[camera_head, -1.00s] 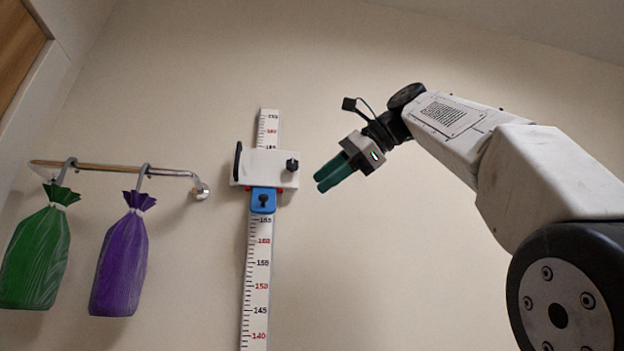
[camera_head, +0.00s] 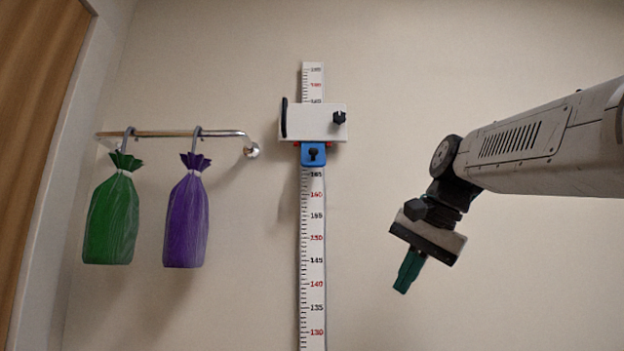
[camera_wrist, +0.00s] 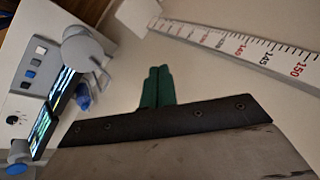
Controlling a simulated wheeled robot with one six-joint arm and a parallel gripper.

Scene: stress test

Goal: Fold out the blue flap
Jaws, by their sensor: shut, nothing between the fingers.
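The blue flap (camera_head: 313,155) is a small piece with a dark knob, at the lower edge of a white sliding block (camera_head: 312,122) on a wall-mounted height scale (camera_head: 313,270). It hangs flat against the scale, with red bits beside its top. My gripper (camera_head: 404,284) has green fingers pointing down. It is shut and empty, to the right of the scale and well below the flap, apart from both. The wrist view shows the shut green fingers (camera_wrist: 158,72) and part of the scale (camera_wrist: 240,45); I cannot make out the flap there.
A wall rail (camera_head: 170,134) at left carries a green bag (camera_head: 111,220) and a purple bag (camera_head: 186,222) on hooks. The wrist view shows a device with screens (camera_wrist: 58,92) and knobs at left. The wall between scale and gripper is clear.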

